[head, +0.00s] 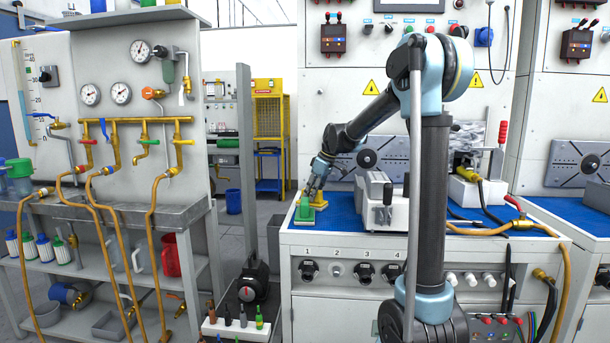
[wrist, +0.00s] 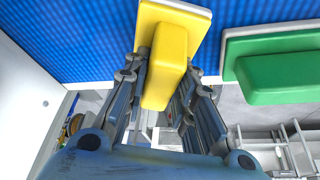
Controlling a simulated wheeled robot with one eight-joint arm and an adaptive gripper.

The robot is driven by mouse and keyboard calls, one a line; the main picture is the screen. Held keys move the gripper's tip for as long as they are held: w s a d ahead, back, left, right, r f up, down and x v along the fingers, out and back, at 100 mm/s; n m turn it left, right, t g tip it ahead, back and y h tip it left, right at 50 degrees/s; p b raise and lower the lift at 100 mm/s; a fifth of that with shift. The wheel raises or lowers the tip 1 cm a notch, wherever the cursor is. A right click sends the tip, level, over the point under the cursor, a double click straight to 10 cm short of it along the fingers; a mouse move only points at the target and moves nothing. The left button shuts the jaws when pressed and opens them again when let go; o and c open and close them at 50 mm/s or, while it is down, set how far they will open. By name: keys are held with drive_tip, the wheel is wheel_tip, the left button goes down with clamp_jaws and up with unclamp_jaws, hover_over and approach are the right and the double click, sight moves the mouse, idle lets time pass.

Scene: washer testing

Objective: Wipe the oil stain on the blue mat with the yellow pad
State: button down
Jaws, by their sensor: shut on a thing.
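The yellow pad (wrist: 170,45) has a pale base and sits between the two fingers of my gripper (wrist: 166,78) in the wrist view. My gripper is shut on its raised yellow grip. In the head view the yellow pad (head: 319,200) is at the left end of the blue mat (head: 345,217), under my gripper (head: 314,188). I cannot tell whether its base touches the mat. The blue mat also fills the top of the wrist view (wrist: 75,35). No oil stain is visible; my arm and the bench equipment hide part of the mat.
A green pad (wrist: 280,75) lies close to the right of the yellow one; in the head view it (head: 304,214) is at the mat's front left corner. A grey-white vise-like block (head: 376,205) stands right of the pads. The bench edge is just left.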

drive_tip(key=a, duration=0.3)
drive_tip(key=shift+a+r, duration=0.15)
wheel_tip(320, 180, up, 3)
drive_tip(key=shift+s+f, duration=0.15)
drive_tip(key=shift+r, duration=2.6)
